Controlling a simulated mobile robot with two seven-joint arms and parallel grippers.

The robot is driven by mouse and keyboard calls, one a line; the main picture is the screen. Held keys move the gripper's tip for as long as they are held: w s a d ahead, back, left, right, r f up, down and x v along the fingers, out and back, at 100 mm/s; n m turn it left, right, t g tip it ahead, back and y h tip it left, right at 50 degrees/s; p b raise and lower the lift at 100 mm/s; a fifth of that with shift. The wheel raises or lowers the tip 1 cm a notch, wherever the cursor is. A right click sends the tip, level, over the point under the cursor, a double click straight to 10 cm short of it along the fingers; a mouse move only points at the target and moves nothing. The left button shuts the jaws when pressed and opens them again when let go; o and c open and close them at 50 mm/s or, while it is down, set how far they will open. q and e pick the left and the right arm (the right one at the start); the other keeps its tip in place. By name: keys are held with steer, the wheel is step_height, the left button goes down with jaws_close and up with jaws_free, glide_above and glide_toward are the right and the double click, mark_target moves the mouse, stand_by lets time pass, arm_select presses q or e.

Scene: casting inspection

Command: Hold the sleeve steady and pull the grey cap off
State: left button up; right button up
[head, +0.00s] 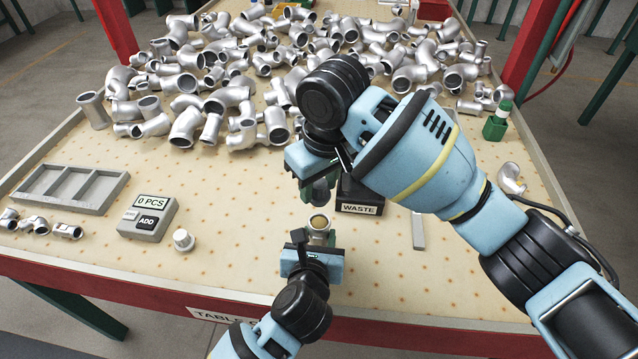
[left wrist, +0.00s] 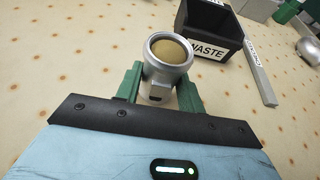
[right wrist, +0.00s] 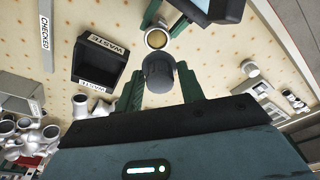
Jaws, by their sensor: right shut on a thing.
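The silver sleeve (head: 319,224) stands upright with its round mouth uncovered; the inside looks tan. My left gripper (head: 318,238) is shut on it, with green fingers on both sides, as the left wrist view (left wrist: 160,92) shows. The dark grey cap (head: 320,191) is above the sleeve and apart from it. My right gripper (head: 316,180) is shut on the cap, which sits between its green fingers in the right wrist view (right wrist: 158,72).
A black waste bin (head: 360,196) stands close behind the sleeve. A counter box (head: 148,218), a small pale fitting (head: 183,240) and a grey divided tray (head: 70,187) are at left. Many pipe castings (head: 230,95) cover the back. The front right is mostly clear.

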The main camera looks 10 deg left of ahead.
arm_select(q)
steer(key=o, duration=0.5)
steer(key=shift+f, duration=0.35)
steer(key=shift+c, duration=0.2)
steer(key=shift+o, duration=0.3)
steer(key=shift+r, duration=0.15)
steer(key=shift+s+r, duration=0.1)
steer(key=v, duration=0.7)
steer(key=shift+s, duration=0.15)
steer(key=shift+s, duration=0.1)
